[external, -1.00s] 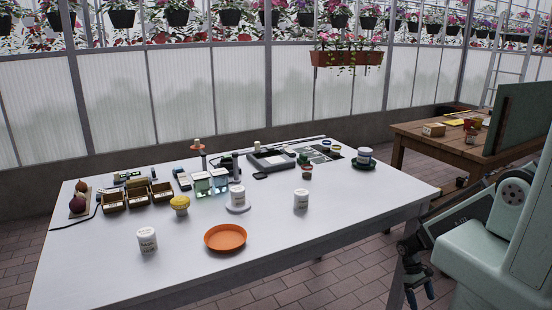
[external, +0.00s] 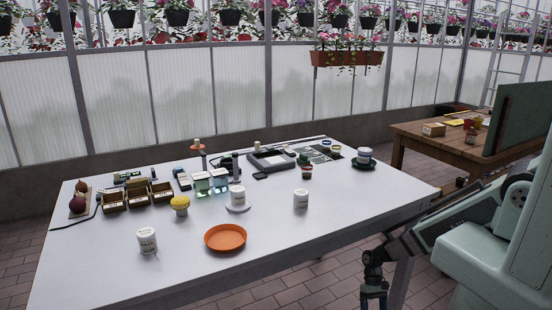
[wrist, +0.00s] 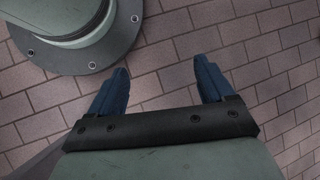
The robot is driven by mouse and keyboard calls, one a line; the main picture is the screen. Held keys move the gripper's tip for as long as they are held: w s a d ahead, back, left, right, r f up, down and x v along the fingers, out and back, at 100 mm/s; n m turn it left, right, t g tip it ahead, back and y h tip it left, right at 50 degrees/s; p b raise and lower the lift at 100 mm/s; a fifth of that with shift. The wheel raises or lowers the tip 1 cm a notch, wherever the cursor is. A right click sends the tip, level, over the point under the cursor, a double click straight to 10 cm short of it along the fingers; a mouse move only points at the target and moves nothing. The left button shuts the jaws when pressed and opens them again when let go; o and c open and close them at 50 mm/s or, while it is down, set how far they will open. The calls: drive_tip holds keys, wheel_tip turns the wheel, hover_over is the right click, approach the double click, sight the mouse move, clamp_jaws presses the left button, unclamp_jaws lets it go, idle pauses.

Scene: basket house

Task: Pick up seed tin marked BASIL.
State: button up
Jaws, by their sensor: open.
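Three white tins with dark lettering stand on the white table (external: 300,240): a front-left tin (external: 147,240), a middle tin (external: 237,195) on a round pale base, and a right tin (external: 301,199). The lettering is too small to read, so I cannot tell which is marked BASIL. My gripper (external: 373,298) hangs low beside the table's right front edge, away from all the tins. In the wrist view my gripper (wrist: 160,68) is open and empty, its two blue fingers apart above the brick floor. No tin shows there.
An orange dish (external: 225,238) lies between the front-left and right tins. A yellow-topped pot (external: 180,205), small boxes (external: 138,196) and glass jars (external: 202,184) crowd the left and back. The table's front right is clear. A wooden bench (external: 430,142) stands behind right.

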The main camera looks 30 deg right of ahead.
drive_tip(key=w+a+n+y, duration=0.2)
drive_tip(key=a+y, duration=0.1)
drive_tip(key=a, duration=3.7)
drive_tip(key=s+a+r+n+t, duration=0.25)
drive_tip(key=a+r+n, duration=0.75)
drive_tip(key=a, duration=0.6)
drive_tip(key=s+a+r+n+t, duration=0.2)
drive_tip(key=s+a+r+n, duration=0.2)
drive_tip(key=a+r+n, duration=0.65)
drive_tip(key=a+r+n+t, duration=0.2)
drive_tip(key=a+r+n, duration=0.3)
drive_tip(key=a+r, duration=1.15)
wheel_tip(320, 180, up, 24)
drive_tip(key=f+m+h, duration=0.1)
drive_tip(key=m+h, duration=0.3)
drive_tip(key=h, duration=0.2)
hover_over(145, 233)
drive_tip(key=shift+n, duration=0.25)
wheel_tip(145, 233, down, 13)
drive_tip(key=shift+w+f, duration=0.1)
drive_tip(key=shift+w, duration=0.05)
